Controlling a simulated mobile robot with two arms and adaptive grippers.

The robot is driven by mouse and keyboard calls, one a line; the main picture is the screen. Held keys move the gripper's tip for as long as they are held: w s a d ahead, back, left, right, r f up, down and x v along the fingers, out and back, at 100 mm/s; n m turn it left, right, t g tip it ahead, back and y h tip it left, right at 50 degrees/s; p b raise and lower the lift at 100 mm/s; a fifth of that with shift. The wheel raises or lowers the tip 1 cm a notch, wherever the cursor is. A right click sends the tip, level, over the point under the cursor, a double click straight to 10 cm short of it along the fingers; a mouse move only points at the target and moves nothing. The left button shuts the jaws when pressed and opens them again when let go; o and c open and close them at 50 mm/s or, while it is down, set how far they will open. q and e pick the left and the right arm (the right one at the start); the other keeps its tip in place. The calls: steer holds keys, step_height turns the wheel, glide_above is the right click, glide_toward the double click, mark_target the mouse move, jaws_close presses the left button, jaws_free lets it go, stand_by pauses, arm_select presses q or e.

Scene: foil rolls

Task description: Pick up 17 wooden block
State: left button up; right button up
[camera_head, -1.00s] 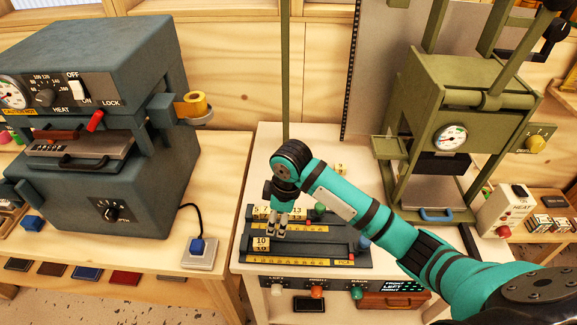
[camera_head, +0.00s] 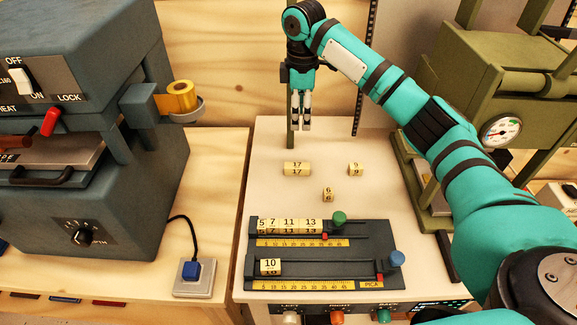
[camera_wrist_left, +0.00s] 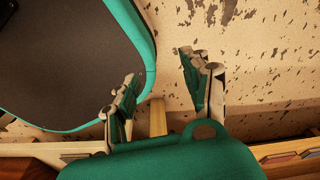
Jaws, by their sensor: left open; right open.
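The wooden block marked 17 (camera_head: 296,169) lies on the pale table top behind the dark tray. My right gripper (camera_head: 301,127) points down above the back of the table, a little beyond the 17 block in the picture. It is open and empty, clear of the block. My left gripper (camera_wrist_left: 165,95) shows only in the left wrist view; it is open, with nothing between its fingers.
Blocks marked 9 (camera_head: 355,169) and 6 (camera_head: 328,195) lie near the 17 block. The dark tray (camera_head: 310,262) holds a row of blocks and a 10 block (camera_head: 269,266). A blue-grey press (camera_head: 80,220) stands left, a green press (camera_head: 500,75) right.

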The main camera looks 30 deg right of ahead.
steer(key=p, duration=0.1)
glide_above(302, 165)
steer(key=f, duration=0.8)
steer(key=shift+w+a+f, duration=0.2)
steer(key=shift+w, duration=0.05)
step_height(302, 165, down, 3)
steer(key=shift+w+r, duration=0.1)
steer(key=shift+r, duration=0.05)
steer(key=shift+f, duration=0.8)
steer(key=f, duration=0.2)
steer(key=f+p, duration=0.1)
steer(key=shift+s+d+f, duration=0.2)
steer(key=shift+s+f, duration=0.15)
steer(key=shift+s, duration=0.05)
steer(key=shift+f, duration=0.45)
arm_select(q)
steer(key=shift+s+r, duration=0.8)
arm_select(e)
jaws_close()
